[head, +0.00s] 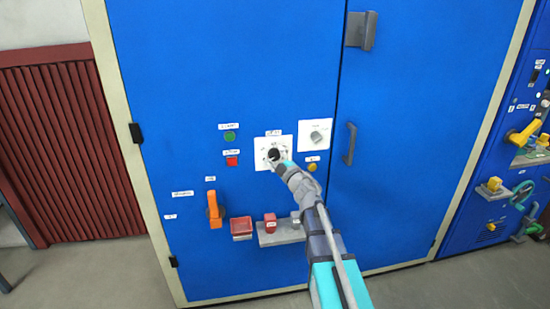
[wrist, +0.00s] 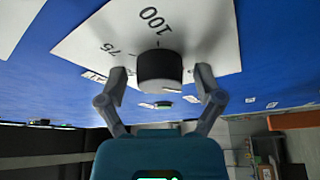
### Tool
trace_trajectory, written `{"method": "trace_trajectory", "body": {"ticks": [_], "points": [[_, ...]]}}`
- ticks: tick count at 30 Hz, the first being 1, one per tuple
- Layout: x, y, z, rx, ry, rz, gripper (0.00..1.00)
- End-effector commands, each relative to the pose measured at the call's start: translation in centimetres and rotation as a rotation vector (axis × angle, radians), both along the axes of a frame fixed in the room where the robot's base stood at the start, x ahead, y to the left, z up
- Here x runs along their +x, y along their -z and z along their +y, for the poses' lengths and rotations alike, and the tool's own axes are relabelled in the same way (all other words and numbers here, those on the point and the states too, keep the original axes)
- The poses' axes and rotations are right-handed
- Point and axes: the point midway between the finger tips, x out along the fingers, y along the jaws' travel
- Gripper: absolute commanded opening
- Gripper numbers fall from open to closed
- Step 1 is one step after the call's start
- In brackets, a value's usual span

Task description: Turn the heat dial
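The heat dial is a black round knob (head: 273,154) on a white square plate on the blue cabinet front. In the wrist view the dial (wrist: 160,72) shows close up, with "75" and "100" printed on the plate (wrist: 110,28). My gripper (head: 282,162) is at the dial and partly covers the plate's lower right in the head view. In the wrist view its two fingers (wrist: 160,80) stand on either side of the dial. A gap shows between each finger and the knob, so the gripper is open and not holding it.
A second white plate with a grey knob (head: 317,136) is at upper right. A green button (head: 230,137), red button (head: 232,161) and orange handle (head: 214,209) are to the left. A grey shelf (head: 281,234) with a red block (head: 270,222) juts out below. A door handle (head: 350,144) is right.

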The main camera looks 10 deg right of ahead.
Motion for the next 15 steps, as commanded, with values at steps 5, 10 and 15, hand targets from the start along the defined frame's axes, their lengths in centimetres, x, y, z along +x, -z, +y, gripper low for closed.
{"method": "trace_trajectory", "body": {"ticks": [5,10,15], "points": [[-0.04,0.01,-0.01,0.001,0.0,0.0,0.93],[-0.05,0.0,-0.01,0.001,0.0,0.0,0.93],[-0.08,0.03,-0.22,0.012,0.015,0.005,0.93]]}}
